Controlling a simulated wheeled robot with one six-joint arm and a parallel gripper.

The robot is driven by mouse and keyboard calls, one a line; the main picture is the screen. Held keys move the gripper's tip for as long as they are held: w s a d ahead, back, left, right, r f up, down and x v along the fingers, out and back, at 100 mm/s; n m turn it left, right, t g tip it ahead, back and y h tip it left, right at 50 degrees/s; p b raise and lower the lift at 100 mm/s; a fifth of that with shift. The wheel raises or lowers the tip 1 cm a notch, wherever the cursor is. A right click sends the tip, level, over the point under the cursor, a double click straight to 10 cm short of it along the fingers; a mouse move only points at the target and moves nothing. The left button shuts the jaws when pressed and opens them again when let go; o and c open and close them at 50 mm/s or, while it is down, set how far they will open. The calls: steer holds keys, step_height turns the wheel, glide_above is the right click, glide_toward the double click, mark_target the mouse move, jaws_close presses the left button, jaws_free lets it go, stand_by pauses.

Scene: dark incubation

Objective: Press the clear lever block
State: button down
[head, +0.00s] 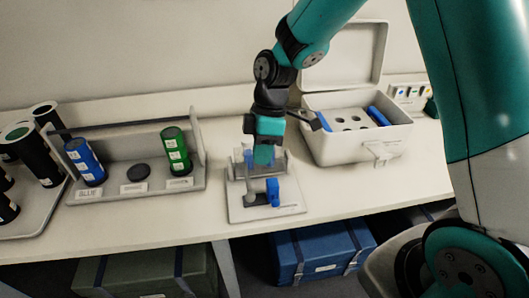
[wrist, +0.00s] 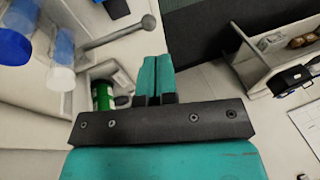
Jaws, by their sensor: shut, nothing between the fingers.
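A small lever device stands near the table's front edge, on a pale base plate (head: 290,210). It has an upright blue block (head: 272,191) and a grey rounded part at its left; translucent blue parts show behind, near my gripper. I cannot tell which part is the clear lever block. My gripper (head: 264,156) points down over the device's back part, shut and empty, hiding some of it. In the wrist view, the shut fingertips (wrist: 157,62) lie just right of and below a grey rod with a round knob (wrist: 148,22). Contact cannot be told.
A rack (head: 140,196) with a blue canister (head: 84,161) and a green canister (head: 176,151) stands left. A tray with several dark canisters is at the far left. An open pale case (head: 345,150) stands close at the right. Table front right is clear.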

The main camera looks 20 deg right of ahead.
steer(key=s+a+r+m+t+b, duration=0.1)
steer(key=s+r+m, duration=0.3)
steer(key=s, duration=0.5)
steer(key=s+a+r+m+t+y+b, duration=0.1)
steer(key=s+r+m, duration=0.3)
steer(key=s, duration=0.6)
step_height(320, 180, up, 3)
steer(key=shift+a+f+b, duration=0.2)
steer(key=shift+a+b, duration=0.3)
steer(key=shift+b, duration=0.3)
steer(key=shift+w, duration=0.1)
